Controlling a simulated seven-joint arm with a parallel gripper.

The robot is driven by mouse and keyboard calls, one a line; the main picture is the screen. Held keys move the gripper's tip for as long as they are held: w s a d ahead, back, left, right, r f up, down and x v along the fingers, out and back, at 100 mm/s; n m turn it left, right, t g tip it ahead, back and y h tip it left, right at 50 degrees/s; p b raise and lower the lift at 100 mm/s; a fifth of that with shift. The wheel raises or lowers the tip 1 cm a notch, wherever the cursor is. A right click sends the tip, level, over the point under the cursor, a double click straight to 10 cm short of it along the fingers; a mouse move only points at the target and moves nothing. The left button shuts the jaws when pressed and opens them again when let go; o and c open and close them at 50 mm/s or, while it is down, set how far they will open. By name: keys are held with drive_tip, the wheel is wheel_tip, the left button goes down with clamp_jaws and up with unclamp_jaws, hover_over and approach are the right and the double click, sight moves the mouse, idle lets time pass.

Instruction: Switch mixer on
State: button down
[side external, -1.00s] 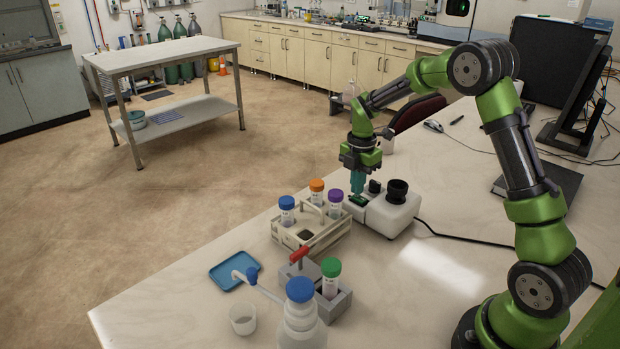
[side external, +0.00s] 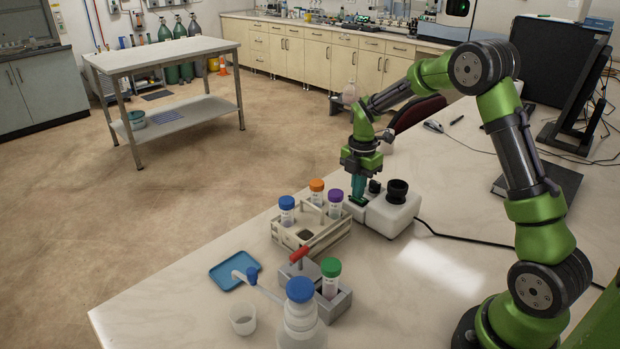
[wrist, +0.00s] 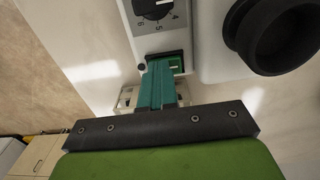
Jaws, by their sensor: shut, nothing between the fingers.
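The mixer (side external: 388,217) is a white box with a black cup on top, standing on the bench beyond the tube rack. In the wrist view, the fingertips (wrist: 160,63) overlap the left part of the switch. I cannot tell whether they press it or which way it is set.
A wooden rack (side external: 325,240) with capped tubes stands close to the mixer. A grey holder (side external: 335,305) with a green-capped tube, a wash bottle (side external: 301,325), a blue tray (side external: 228,272) and a small cup (side external: 243,319) are nearer. A black cable (side external: 465,238) runs right from the mixer.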

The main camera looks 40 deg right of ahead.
drive_tip(key=shift+s, duration=0.6)
wheel_tip(320, 180, up, 14)
drive_tip(key=s, duration=0.2)
idle(0.4)
